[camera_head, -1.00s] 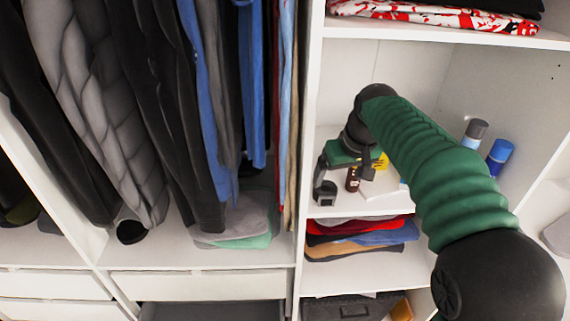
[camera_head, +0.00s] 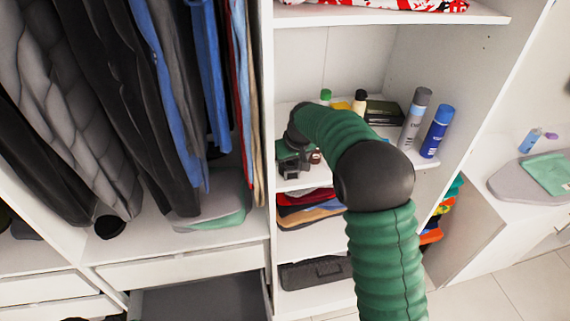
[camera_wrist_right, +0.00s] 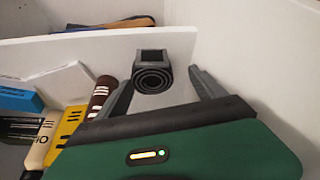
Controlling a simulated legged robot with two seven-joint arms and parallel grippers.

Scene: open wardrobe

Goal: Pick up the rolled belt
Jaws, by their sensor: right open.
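The rolled belt (camera_wrist_right: 152,80) is a dark coil with a square buckle end, on the white shelf in the right wrist view. My right gripper (camera_wrist_right: 161,75) is open, with one finger on each side of the belt in that view. I see no finger clearly touching it; how far the fingertips reach along its depth is hard to tell. In the head view my right gripper (camera_head: 293,164) is small and dark at the left part of the middle shelf, partly hidden by my green arm. The belt cannot be told apart from it there. My left gripper is not in view.
A brown bottle (camera_wrist_right: 99,97) stands close beside the gripper's left finger. A grey spray can (camera_head: 414,122) and a blue can (camera_head: 437,132) stand farther right on the shelf. Folded clothes (camera_head: 308,207) lie below. The white upright panel (camera_head: 265,100) bounds the shelf's left side.

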